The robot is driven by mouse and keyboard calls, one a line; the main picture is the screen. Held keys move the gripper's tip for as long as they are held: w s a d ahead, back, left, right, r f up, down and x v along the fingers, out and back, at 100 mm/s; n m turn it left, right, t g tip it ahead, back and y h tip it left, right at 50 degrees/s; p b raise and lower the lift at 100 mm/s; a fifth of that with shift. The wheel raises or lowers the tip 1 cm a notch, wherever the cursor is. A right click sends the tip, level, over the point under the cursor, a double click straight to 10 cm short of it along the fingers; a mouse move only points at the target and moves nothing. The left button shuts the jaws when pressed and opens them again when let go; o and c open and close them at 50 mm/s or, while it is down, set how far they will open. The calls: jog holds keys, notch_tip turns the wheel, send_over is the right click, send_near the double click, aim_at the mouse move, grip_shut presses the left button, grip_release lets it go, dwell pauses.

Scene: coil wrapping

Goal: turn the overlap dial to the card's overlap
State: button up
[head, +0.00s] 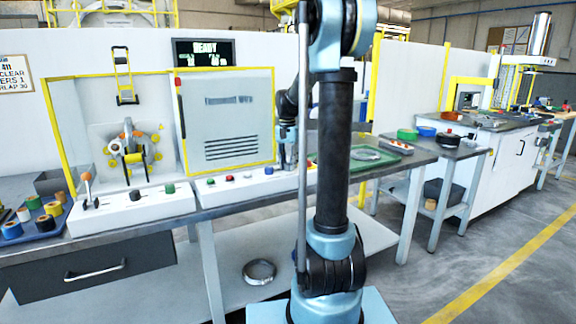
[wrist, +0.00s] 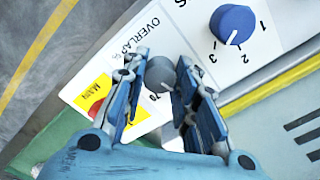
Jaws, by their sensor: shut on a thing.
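The overlap dial (wrist: 160,74) is a grey round knob beside the printed word OVERLAP in the wrist view. My gripper (wrist: 162,64) has its two blue fingers on either side of the dial and is shut on it. The dial's pointer and most of its scale are hidden by the fingers. In the head view my gripper (head: 288,158) is low at the right end of the white control panel (head: 225,186), and the dial cannot be made out there. The card (head: 14,74) at the left edge is cut off; its last line reads "RLAP 30".
A blue dial (wrist: 233,24) with numbers 1, 2 and 3 is next to the overlap dial. A red button (wrist: 97,108) on a yellow plate marked MAIN is on the other side. A green tray (head: 360,160) lies right of the panel.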

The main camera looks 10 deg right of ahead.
aim_at(288, 164)
jog(key=n, duration=0.5)
jog(key=shift+n, duration=2.4)
jog(key=o, duration=1.1)
jog(key=shift+d, duration=0.1)
notch_tip(288, 164, up, 12)
